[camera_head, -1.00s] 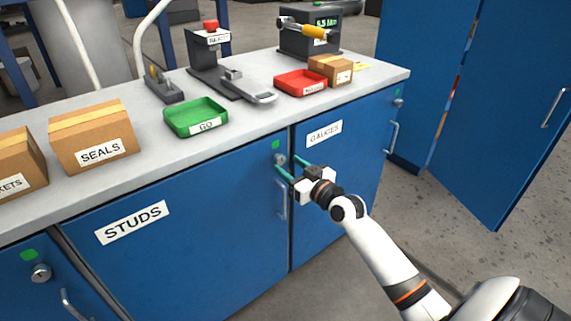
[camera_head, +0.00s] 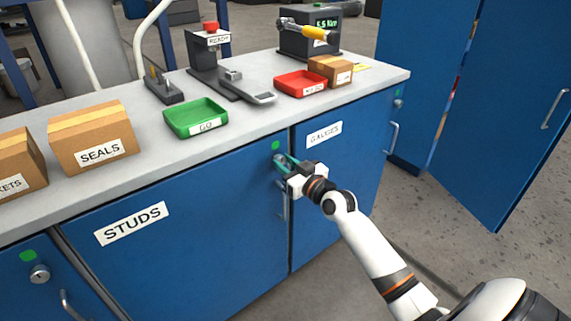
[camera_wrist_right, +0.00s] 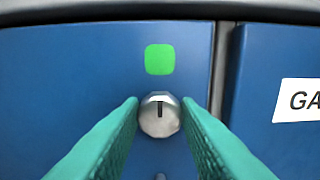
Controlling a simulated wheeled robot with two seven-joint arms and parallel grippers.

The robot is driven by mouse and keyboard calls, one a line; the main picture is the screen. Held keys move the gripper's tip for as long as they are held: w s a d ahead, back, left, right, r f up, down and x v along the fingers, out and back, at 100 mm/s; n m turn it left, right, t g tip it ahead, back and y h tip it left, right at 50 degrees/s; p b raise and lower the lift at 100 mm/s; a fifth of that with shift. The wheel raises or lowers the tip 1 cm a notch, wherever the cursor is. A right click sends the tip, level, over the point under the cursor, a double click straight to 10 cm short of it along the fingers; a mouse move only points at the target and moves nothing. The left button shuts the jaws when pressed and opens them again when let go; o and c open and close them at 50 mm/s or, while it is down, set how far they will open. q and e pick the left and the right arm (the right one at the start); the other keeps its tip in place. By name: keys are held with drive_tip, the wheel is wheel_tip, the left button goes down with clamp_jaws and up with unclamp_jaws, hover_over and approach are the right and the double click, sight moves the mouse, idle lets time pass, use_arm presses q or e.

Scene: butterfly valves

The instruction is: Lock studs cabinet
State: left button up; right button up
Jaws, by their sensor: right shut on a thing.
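The studs cabinet door (camera_head: 200,225) is blue, closed, and carries a STUDS label (camera_head: 132,223). Its round silver lock (camera_wrist_right: 160,115) sits near the door's upper right corner, with a dark slot standing vertical. A green marker (camera_wrist_right: 159,59) is just above the lock; it also shows in the head view (camera_head: 276,146). My right gripper (camera_head: 284,162) is at the lock, its teal fingers (camera_wrist_right: 160,125) shut on it from left and right. In the head view the fingers mostly hide the lock. My left gripper is not in view.
The door handle (camera_head: 283,202) is just below my right gripper. The gauges cabinet (camera_head: 335,190) adjoins on the right. The worktop carries a green tray (camera_head: 195,118), a red tray (camera_head: 301,84) and boxes. A tall blue cabinet's door (camera_head: 510,120) stands at the right.

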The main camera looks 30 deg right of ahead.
drive_tip(key=shift+m+p, duration=0.4)
drive_tip(key=shift+m, duration=0.4)
drive_tip(key=m+p, duration=0.1)
drive_tip(key=m, duration=0.3)
drive_tip(key=shift+d, duration=0.1)
drive_tip(key=shift+m+p, duration=0.4)
drive_tip(key=shift+m, duration=0.7)
drive_tip(key=m, duration=0.3)
drive_tip(key=shift+m+p, duration=0.3)
drive_tip(key=m, duration=0.5)
drive_tip(key=shift+d+f+p, duration=0.1)
drive_tip(key=shift+p, duration=0.3)
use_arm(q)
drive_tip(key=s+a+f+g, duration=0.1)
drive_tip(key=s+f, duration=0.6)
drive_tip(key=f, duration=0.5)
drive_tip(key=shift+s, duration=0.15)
use_arm(e)
drive_tip(key=shift+m, duration=0.9)
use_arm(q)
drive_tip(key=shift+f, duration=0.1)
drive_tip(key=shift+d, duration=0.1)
use_arm(e)
drive_tip(key=o, duration=1)
